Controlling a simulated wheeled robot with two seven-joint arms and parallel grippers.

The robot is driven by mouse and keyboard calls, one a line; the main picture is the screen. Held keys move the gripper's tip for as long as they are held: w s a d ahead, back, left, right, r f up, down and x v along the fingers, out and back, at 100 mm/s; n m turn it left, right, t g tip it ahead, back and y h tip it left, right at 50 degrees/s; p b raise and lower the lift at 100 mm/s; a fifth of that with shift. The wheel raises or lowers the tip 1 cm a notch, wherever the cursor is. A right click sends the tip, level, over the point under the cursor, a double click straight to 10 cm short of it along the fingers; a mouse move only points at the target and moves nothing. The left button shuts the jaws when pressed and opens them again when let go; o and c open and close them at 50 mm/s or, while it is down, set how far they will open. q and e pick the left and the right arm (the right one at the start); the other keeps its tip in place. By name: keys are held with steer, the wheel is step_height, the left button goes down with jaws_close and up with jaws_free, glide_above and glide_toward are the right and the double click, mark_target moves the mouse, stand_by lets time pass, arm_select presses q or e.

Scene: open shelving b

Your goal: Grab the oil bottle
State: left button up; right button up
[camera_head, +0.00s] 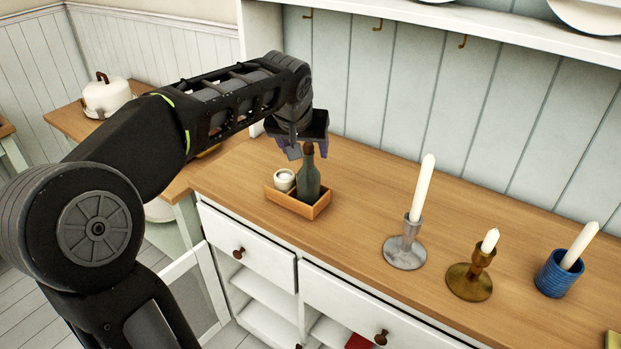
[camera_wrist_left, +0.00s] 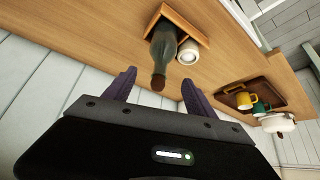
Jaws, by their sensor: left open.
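The oil bottle (camera_head: 309,178) is dark green with a brown top and stands upright in a small wooden tray (camera_head: 313,212) on the wooden counter. A small white jar (camera_head: 284,180) stands beside it in the same tray. My left gripper (camera_head: 296,150) is just behind and above the bottle's top. In the left wrist view the bottle (camera_wrist_left: 161,52) points its neck toward the space between the two spread purple fingers (camera_wrist_left: 156,90). The fingers are open, with nothing held between them. My right gripper is in neither view.
A silver candlestick (camera_head: 405,247), a brass candlestick (camera_head: 470,276) and a blue candle holder (camera_head: 558,272) stand to the right on the counter. The panelled wall (camera_head: 400,110) and a white upper shelf (camera_head: 450,29) are behind. A tray with mugs (camera_wrist_left: 252,97) lies on another surface.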

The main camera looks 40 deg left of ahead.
mark_target(307, 155)
arm_select(q)
steer(key=shift+s+r, duration=0.1)
steer(key=shift+x, duration=1.45)
steer(key=shift+p, duration=0.3)
steer(key=p+x, duration=0.1)
steer(key=x, duration=0.4)
steer(key=shift+a, duration=0.1)
steer(key=shift+c, duration=0.3)
